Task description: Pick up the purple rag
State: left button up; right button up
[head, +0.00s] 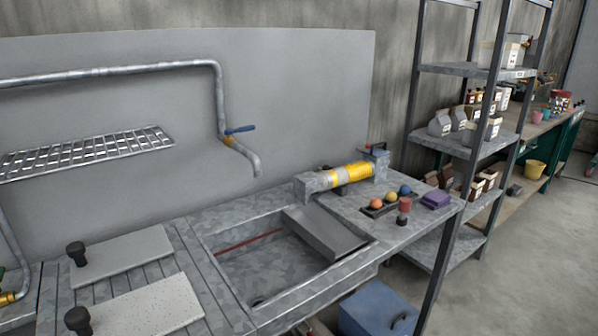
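The purple rag (437,199) lies folded on the right end of the grey metal counter (345,201), near its right edge. It is a small flat block, apart from the things beside it. Neither of my grippers shows in the head view.
Left of the rag are a tray with orange, yellow and blue balls (391,197) and a red-topped black item (404,209). Behind stands a yellow-grey cylinder device (348,175). A sink (262,268) is left. A shelf rack (455,147) stands right; a blue bin (376,311) is below.

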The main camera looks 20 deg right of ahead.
aim_at(435, 199)
jog(key=z, duration=1.45)
jog(key=u, duration=1.35)
jog(key=z, duration=1.35)
jog(key=i+l, duration=0.3)
jog(key=i, duration=0.15)
jog(key=i+l+z, duration=0.15)
jog(key=i+l, duration=0.15)
jog(key=i, duration=0.15)
